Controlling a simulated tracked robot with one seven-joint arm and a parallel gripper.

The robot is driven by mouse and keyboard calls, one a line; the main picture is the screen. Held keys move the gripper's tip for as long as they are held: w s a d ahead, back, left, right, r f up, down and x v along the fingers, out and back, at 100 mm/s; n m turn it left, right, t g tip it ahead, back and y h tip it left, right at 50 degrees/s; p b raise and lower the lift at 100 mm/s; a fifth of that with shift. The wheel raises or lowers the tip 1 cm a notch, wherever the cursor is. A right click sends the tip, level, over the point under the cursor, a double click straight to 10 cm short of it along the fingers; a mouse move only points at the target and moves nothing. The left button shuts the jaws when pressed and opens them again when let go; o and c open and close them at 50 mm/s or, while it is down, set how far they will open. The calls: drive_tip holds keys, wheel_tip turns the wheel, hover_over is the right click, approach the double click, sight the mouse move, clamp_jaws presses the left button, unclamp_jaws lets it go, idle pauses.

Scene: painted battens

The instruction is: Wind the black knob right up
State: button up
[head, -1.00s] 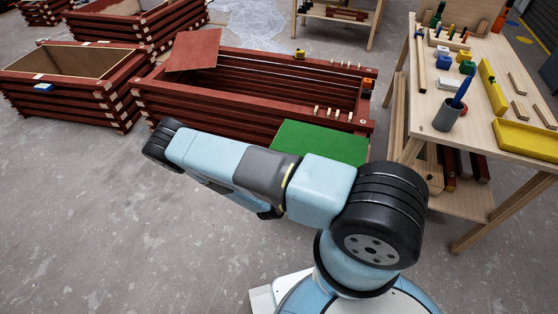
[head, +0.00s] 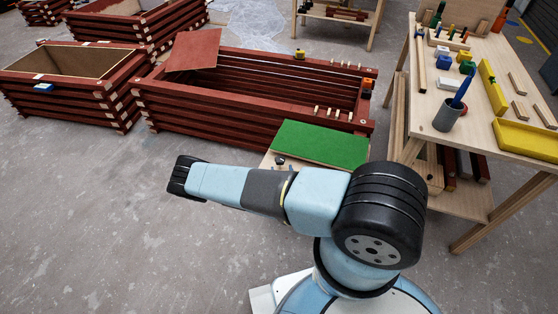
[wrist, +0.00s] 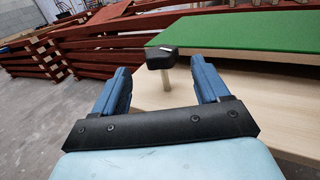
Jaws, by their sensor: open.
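The black knob (wrist: 174,58) is a dark block with a white mark on top, on a short pale stem above a light wooden surface. In the head view the knob (head: 280,161) is small, at the left front of the green panel. My gripper (wrist: 161,66) is open, with its two blue fingers apart in the wrist view. The knob shows in the gap between the fingers, beyond them, nearer the right finger. I see no contact. In the head view my arm hides the gripper.
A green panel (head: 322,144) lies behind the knob on the wooden surface (wrist: 232,94). Red batten boxes (head: 240,100) stand behind and to the left. A workbench (head: 480,125) with tools, blocks and a yellow tray stands at the right. Grey floor is clear at the left.

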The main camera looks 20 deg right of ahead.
sight(281, 163)
drive_tip(key=w, duration=0.5)
drive_tip(key=w+d, duration=0.1)
drive_tip(key=w, duration=0.1)
drive_tip(key=shift+w, duration=0.15)
drive_tip(key=shift+c, duration=0.3)
